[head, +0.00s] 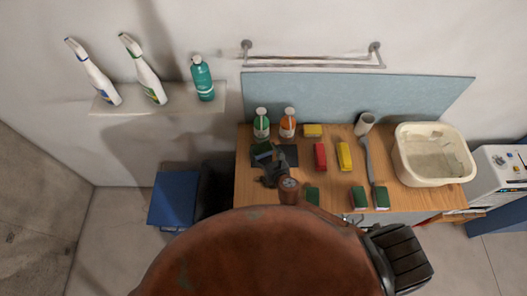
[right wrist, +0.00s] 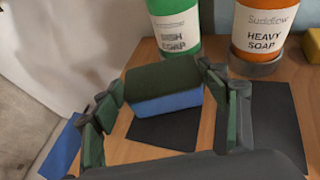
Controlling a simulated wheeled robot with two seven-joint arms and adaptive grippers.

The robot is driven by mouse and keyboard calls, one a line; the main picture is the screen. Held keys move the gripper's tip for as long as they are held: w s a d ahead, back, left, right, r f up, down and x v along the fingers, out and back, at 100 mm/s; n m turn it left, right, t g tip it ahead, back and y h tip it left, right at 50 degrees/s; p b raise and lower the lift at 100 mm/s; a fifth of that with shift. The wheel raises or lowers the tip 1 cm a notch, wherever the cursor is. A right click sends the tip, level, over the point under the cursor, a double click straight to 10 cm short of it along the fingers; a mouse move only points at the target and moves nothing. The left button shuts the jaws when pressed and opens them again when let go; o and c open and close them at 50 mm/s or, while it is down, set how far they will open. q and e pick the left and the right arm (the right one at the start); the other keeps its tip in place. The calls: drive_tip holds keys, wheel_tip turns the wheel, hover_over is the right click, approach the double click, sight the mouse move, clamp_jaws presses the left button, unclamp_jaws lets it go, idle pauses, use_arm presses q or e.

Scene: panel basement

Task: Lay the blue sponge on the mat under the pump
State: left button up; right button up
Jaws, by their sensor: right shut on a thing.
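The blue sponge (right wrist: 165,101) has a dark green scouring top and lies between the fingers of my right gripper (right wrist: 168,100), which is shut on it. In the head view my right gripper (head: 268,163) is over the left part of the table, with the sponge (head: 262,150) at its far end. A dark mat (right wrist: 160,133) lies below the sponge, in front of the green dish soap bottle (right wrist: 176,28). I cannot tell whether the sponge touches the mat. A second dark mat (right wrist: 277,112) lies in front of the orange heavy soap bottle (right wrist: 260,30).
Red (head: 320,157) and yellow (head: 345,156) sponges lie right of the mats, with several green-topped ones near the front edge. A long-handled brush (head: 367,160) and a white basin (head: 403,163) stand further right. A wall shelf (head: 180,106) holds bottles.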

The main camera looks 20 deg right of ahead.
drive_tip(key=shift+f+b, duration=0.55)
drive_tip(key=shift+f, duration=0.3)
idle(0.3)
drive_tip(key=o, duration=0.8)
drive_tip(key=shift+o, duration=0.2)
drive_tip(key=v, duration=1.2)
